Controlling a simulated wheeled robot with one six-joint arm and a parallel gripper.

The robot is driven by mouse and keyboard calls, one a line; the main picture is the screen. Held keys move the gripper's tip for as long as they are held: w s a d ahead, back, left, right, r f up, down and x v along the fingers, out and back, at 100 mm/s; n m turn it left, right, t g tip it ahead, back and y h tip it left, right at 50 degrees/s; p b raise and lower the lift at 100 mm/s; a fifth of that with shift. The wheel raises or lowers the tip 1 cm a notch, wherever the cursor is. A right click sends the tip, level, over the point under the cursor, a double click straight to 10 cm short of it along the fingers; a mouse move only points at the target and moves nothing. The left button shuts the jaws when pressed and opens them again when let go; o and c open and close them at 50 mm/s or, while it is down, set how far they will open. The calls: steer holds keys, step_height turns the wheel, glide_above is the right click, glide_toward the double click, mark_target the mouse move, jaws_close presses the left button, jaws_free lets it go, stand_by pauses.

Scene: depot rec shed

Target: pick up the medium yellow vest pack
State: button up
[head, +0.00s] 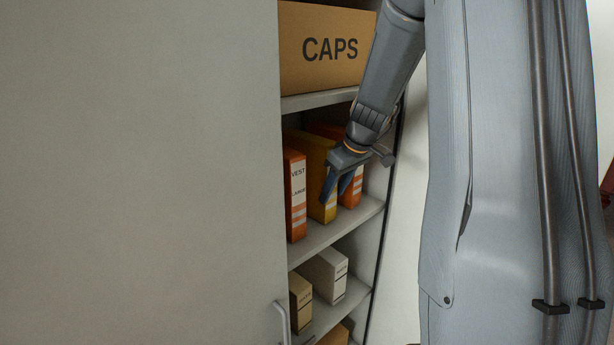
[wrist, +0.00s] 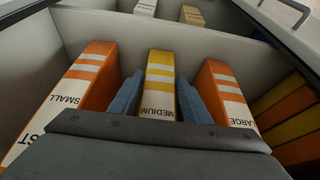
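The medium yellow vest pack (wrist: 158,82) stands upright in the middle of the wrist view, its MEDIUM label facing me. It also shows in the head view (head: 316,160), partly covered by my gripper (head: 334,193). In the wrist view my gripper (wrist: 160,82) is open, with one blue finger on each side of the yellow pack. Small gaps seem to show between fingers and pack. An orange pack marked SMALL (wrist: 82,78) stands to the left, and an orange pack marked LARGE (wrist: 224,92) to the right.
The packs stand on a cabinet shelf (head: 338,232). A CAPS box (head: 325,75) is on the shelf above, and small boxes (head: 325,272) are on the one below. A large grey door panel (head: 140,170) with a handle (head: 283,320) fills the left.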

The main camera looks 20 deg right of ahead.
steer(key=c, duration=0.6)
